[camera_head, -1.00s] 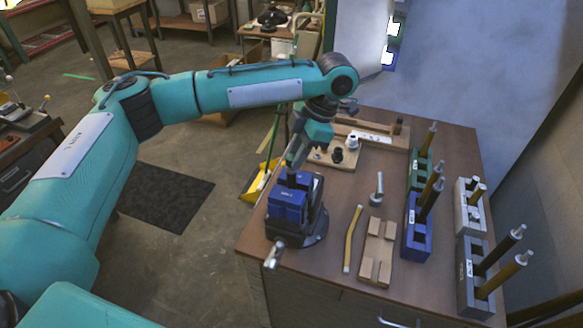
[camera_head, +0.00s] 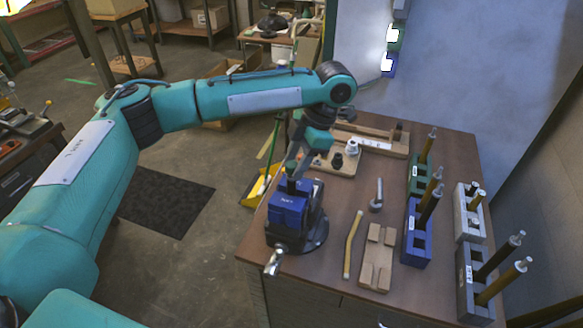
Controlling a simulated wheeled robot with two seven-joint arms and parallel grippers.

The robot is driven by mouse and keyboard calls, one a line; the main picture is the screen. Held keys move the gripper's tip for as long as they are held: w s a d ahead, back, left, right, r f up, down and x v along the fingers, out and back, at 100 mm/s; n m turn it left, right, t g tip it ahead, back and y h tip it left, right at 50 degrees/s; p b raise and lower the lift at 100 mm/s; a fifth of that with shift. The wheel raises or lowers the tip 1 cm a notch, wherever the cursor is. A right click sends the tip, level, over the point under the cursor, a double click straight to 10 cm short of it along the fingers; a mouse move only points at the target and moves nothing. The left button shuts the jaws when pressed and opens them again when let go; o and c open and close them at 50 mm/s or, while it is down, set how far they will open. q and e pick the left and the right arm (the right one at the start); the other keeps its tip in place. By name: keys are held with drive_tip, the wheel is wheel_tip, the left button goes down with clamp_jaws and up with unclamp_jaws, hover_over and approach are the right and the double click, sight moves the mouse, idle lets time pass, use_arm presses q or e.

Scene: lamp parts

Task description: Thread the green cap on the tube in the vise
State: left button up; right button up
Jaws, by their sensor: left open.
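The blue vise (camera_head: 287,210) stands on its dark base at the near left corner of the brown table. A short dark piece, possibly the tube (camera_head: 292,186), shows at the top of its jaws, mostly hidden by my gripper. My left gripper (camera_head: 295,170) comes down from the wrist directly over the vise, with its fingers open around or just beside that piece; I cannot tell which. I cannot make out a green cap; it may be hidden at the fingers. My right gripper is not in view.
Green (camera_head: 418,178), blue (camera_head: 416,236) and grey (camera_head: 470,285) blocks hold upright tubes on the right of the table (camera_head: 335,262). A wooden tray (camera_head: 365,143) lies behind.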

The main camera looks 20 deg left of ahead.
use_arm(q)
drive_tip(key=shift+w+a+r+n+g+h+p, duration=0.1)
drive_tip(key=shift+n+g+h+p, duration=0.15)
drive_tip(key=shift+n+p, duration=0.9)
drive_tip(key=shift+a+r+n+g+h+p, duration=0.1)
drive_tip(key=shift+n+g+h+p, duration=0.15)
drive_tip(key=shift+n+p, duration=0.85)
drive_tip(key=shift+w+a+f+n+h+p, duration=0.15)
drive_tip(key=shift+n+h+p, duration=0.5)
drive_tip(key=shift+p, duration=1.4)
drive_tip(key=shift+y, duration=0.25)
drive_tip(key=shift+c, duration=0.2)
clamp_jaws()
drive_tip(key=shift+m, duration=0.4)
drive_tip(key=shift+o, duration=1.3)
unclamp_jaws()
drive_tip(key=shift+y, duration=0.3)
